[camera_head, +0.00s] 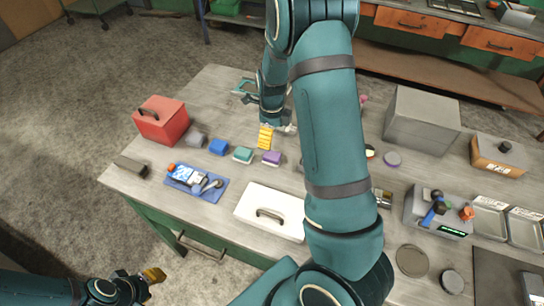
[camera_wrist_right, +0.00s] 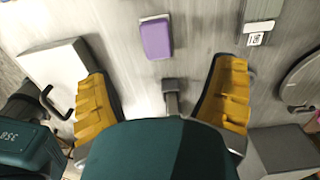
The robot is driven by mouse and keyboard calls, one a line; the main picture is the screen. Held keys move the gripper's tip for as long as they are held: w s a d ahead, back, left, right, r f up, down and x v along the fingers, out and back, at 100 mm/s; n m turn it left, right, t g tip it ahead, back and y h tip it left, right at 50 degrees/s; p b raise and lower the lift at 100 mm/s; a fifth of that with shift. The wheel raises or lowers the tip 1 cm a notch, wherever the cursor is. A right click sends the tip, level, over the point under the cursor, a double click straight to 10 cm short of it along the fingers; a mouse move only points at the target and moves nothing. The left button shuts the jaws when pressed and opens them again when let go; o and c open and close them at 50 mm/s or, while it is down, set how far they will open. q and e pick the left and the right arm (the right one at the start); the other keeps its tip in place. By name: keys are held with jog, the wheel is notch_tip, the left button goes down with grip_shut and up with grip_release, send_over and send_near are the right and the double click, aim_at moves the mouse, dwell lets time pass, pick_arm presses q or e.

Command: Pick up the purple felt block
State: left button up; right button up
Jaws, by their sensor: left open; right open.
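The purple felt block (camera_head: 271,158) lies on the grey workbench, at the right end of a row of small blocks. In the right wrist view the purple block (camera_wrist_right: 155,37) lies ahead of my right fingers, between their lines and apart from both. My right gripper (camera_head: 268,137) is above the bench just behind the block in the head view; one yellow finger shows clearly. In the wrist view my right gripper (camera_wrist_right: 162,103) is open and empty. My left gripper (camera_head: 148,285) is open, low at the left, off the bench and far from the block.
A teal block (camera_head: 243,155), blue block (camera_head: 218,147) and grey block (camera_head: 196,139) sit left of the purple one. A white case (camera_head: 270,209) lies in front. A red toolbox (camera_head: 161,120) stands at left. My right arm hides part of the bench.

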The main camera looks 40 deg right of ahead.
aim_at(272, 154)
notch_tip(272, 154, down, 5)
jog(key=shift+r, duration=0.1)
jog(key=shift+s+a+f+b, duration=0.15)
jog(key=shift+f+b, duration=0.15)
jog(key=shift+f, duration=1.05)
jog(key=shift+s+f+b, duration=0.1)
jog(key=shift+f+b, duration=0.2)
jog(key=shift+f, duration=1)
jog(key=c, duration=1.3)
